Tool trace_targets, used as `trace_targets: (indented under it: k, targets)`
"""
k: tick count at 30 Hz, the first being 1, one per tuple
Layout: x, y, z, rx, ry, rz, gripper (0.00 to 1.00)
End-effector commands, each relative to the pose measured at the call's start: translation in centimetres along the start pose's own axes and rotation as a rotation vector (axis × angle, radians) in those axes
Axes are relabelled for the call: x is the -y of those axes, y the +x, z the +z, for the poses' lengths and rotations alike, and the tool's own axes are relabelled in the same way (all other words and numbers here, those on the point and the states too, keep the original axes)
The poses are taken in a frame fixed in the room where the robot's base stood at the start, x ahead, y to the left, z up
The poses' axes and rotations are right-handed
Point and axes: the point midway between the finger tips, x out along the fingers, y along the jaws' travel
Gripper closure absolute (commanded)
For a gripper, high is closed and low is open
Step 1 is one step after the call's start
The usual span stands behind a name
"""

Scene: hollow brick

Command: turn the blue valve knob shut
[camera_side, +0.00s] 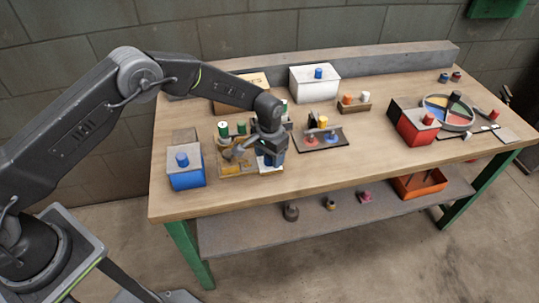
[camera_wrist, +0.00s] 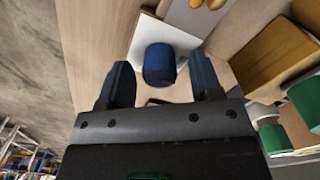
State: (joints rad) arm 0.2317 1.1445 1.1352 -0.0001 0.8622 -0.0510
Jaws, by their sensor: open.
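A blue round knob (camera_wrist: 159,64) stands on a white plate (camera_wrist: 178,36) in the wrist view. In the side view the white plate (camera_side: 268,168) lies near the table's front edge, and the knob is largely hidden by my gripper. My gripper (camera_wrist: 160,70) is open, with one dark finger on each side of the knob. A gap shows between the knob and each finger. In the side view my gripper (camera_side: 268,155) points down over the plate. I cannot tell how far the knob is turned.
A blue box with a blue knob (camera_side: 186,174) stands to the left. Green-topped pieces (camera_side: 233,129) and a wooden tray (camera_side: 236,171) are close beside my gripper. A dark board with colored pieces (camera_side: 320,138) lies to the right. The table's front right is clear.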

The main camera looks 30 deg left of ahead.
Motion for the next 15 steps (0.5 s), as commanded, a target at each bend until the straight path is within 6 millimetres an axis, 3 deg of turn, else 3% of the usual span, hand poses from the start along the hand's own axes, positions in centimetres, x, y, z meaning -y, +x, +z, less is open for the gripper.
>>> trace_targets:
  k: [5, 15]
  targets:
    - [0.0, -2.4, -0.1, -0.003, 0.000, 0.000, 0.41]
    - [0.0, -9.8, -0.1, -0.004, 0.000, 0.000, 0.41]
